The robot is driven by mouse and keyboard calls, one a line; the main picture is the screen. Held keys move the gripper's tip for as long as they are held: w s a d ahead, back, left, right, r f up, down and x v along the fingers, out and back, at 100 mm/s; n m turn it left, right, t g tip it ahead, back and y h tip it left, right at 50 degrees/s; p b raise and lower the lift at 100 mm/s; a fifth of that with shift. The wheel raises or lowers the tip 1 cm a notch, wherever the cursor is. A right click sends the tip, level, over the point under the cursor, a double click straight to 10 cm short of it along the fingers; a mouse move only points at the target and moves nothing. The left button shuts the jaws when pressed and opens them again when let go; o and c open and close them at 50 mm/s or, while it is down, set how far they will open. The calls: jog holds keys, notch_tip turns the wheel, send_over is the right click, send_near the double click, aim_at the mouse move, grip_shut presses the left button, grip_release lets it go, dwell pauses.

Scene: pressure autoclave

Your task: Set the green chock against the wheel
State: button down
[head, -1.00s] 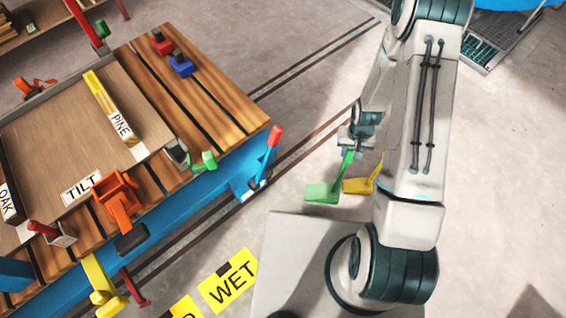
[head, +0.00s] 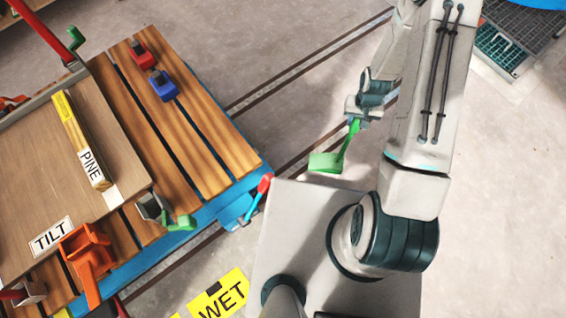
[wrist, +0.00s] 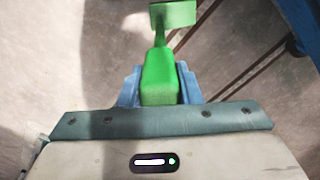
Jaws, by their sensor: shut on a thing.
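The green chock (head: 328,162) is a flat green block on a long green handle. My gripper (head: 356,120) is shut on the handle and holds the chock out over the floor, right of the trolley. In the wrist view the green handle (wrist: 160,78) sits between the blue fingers, with the chock's block (wrist: 174,14) beyond it at the top. The trolley has a slatted wooden top (head: 203,128) and a blue frame. A blue fitting with a red-tipped lever (head: 258,196) is at its near right corner. I cannot make out a wheel clearly; the chock is apart from that corner.
On the trolley are a blue block (head: 163,86), a red block (head: 142,54), a PINE-marked bar (head: 82,140) and an orange clamp (head: 86,256). A yellow WET sign (head: 222,298) lies below. Dark rails (head: 300,65) cross the floor. A grate (head: 500,48) is at upper right.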

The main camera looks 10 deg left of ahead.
jog(key=w+a+f+n+b, duration=0.7)
jog(key=a+f+n+b, duration=0.4)
jog(key=b, duration=1.6)
jog(key=s+a+f+m+b, duration=0.1)
jog(key=s+a+f+b, duration=0.5)
jog(key=a+f, duration=0.3)
jog(key=shift+s+a+f+m, duration=0.3)
jog(key=shift+s+a+f, duration=0.15)
jog(key=shift+a, duration=0.3)
jog(key=shift+f+b, duration=0.1)
jog(key=shift+b, duration=0.25)
jog(key=c, duration=1)
grip_release()
jog(key=shift+s, duration=0.1)
jog(key=shift+c, duration=0.2)
